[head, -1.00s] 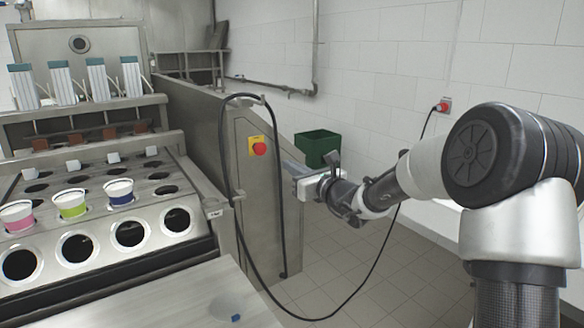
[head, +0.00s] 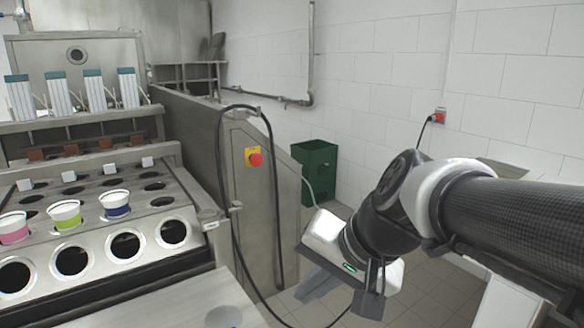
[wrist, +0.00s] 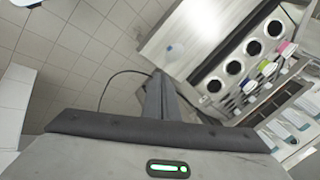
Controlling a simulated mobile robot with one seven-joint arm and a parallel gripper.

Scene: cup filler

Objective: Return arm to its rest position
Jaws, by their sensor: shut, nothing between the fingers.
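My gripper (head: 314,284) is held out in free air at the right of the machine, past its side panel. Its two fingers point down and to the left and are shut with nothing between them. In the wrist view the shut fingers (wrist: 160,92) show at the centre, with the floor and the machine beyond. My arm is bent and comes in from the right edge of the head view.
The cup filler's side panel (head: 277,190) has a red emergency button (head: 255,159) and a hanging black cable. A green bin (head: 314,172) stands behind. Tiled floor lies below my gripper.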

